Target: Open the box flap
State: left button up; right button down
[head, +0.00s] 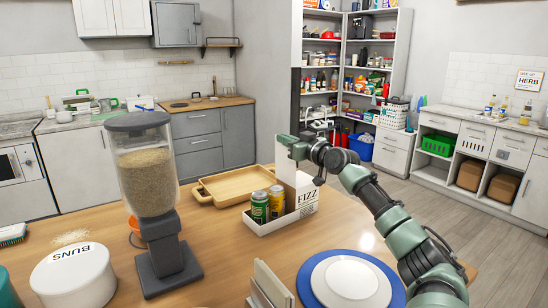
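A white box (285,220) marked "FIZZ" stands on the wooden table, with a green can (260,207) and a yellow can (277,202) in its open, low front part. A tall white panel (286,170) rises at the back of the box; I cannot tell if it is the flap. My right arm reaches in from the lower right. Its gripper (291,147) is at the top of this panel, close to it or touching it. The fingers are small and blend with the white, so their opening is unclear. My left gripper is not in view.
A wooden tray (232,186) lies behind the box. A pet food dispenser (150,190) and a white "BUNS" canister (73,276) stand to the left. A blue-rimmed plate (350,281) and upright pale slabs (270,285) are in front. Bare table lies between dispenser and box.

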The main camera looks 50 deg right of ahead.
jog(key=s+d+f+m+b, duration=0.2)
jog(key=d+f+m+b, duration=0.1)
jog(key=d+m, duration=0.5)
jog(key=shift+s+d+f+m, duration=0.3)
jog(key=shift+d+f, duration=0.35)
jog(key=shift+d, duration=0.55)
jog(key=c, duration=1.6)
grip_release()
jog(key=shift+c, duration=0.2)
